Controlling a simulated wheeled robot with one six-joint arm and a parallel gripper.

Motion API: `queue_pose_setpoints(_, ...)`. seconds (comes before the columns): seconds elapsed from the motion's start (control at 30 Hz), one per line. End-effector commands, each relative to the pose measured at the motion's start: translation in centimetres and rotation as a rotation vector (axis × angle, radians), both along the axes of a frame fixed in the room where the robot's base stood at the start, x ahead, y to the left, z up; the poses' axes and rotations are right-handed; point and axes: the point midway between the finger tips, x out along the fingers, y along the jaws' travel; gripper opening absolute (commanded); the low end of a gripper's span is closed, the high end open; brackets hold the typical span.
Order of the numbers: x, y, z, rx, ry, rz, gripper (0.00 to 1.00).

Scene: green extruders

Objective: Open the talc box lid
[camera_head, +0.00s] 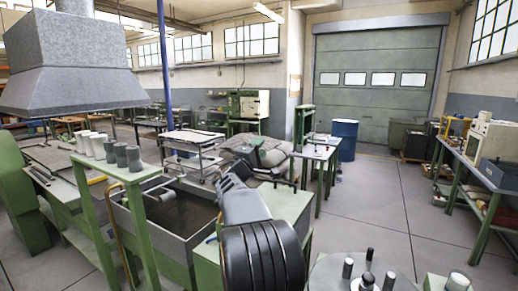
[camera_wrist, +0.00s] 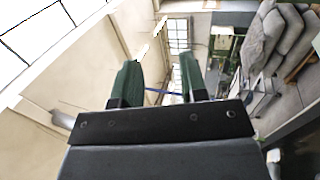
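My gripper (camera_wrist: 160,76) shows in the wrist view with its two dark green fingers apart and nothing between them. It points across the room, with wall and windows behind the fingers. No contact between my gripper and any object shows.
A grey open tank (camera_head: 144,217) with dark contents stands left of my arm, behind a green frame (camera_head: 105,172) bearing several cups. Grey sacks (camera_head: 274,157) lie beyond, also in the wrist view (camera_wrist: 281,35). A blue barrel (camera_head: 344,139) stands farther back. Open floor (camera_head: 375,205) lies right.

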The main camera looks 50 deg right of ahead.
Motion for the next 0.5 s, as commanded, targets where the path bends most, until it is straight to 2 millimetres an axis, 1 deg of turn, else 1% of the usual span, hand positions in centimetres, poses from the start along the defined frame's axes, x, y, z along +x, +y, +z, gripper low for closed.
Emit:
queue_pose_setpoints(0.13,0.0,0.0,-0.03,0.0,0.0,0.0,0.4)
queue_pose_setpoints(0.17,0.0,0.0,-0.03,0.0,0.0,0.0,0.38)
queue_pose_setpoints(0.5,-0.01,0.02,-0.03,0.0,0.001,0.0,0.05)
